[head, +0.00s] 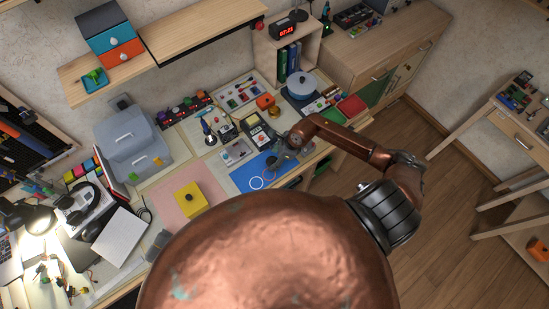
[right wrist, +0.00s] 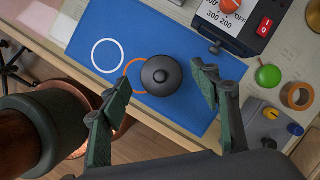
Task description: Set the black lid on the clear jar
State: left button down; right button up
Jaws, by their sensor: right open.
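The black lid (right wrist: 161,76), round with a small knob on top, shows in the right wrist view over the blue mat (right wrist: 100,22), covering part of an orange ring. My right gripper (right wrist: 166,94) is open, with one finger on each side of the lid; I see gaps between fingers and lid. My left gripper is not in view.
A white ring (right wrist: 92,50) is marked on the mat beside the orange ring (right wrist: 126,72). A device with an orange dial (right wrist: 230,5) and red switch stands behind the mat. A green knob (right wrist: 268,76) and an orange tape roll (right wrist: 297,96) lie to the right.

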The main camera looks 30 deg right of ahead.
jog(key=b+v, duration=0.2)
jog(key=v, duration=1)
jog(key=shift+r, duration=0.2)
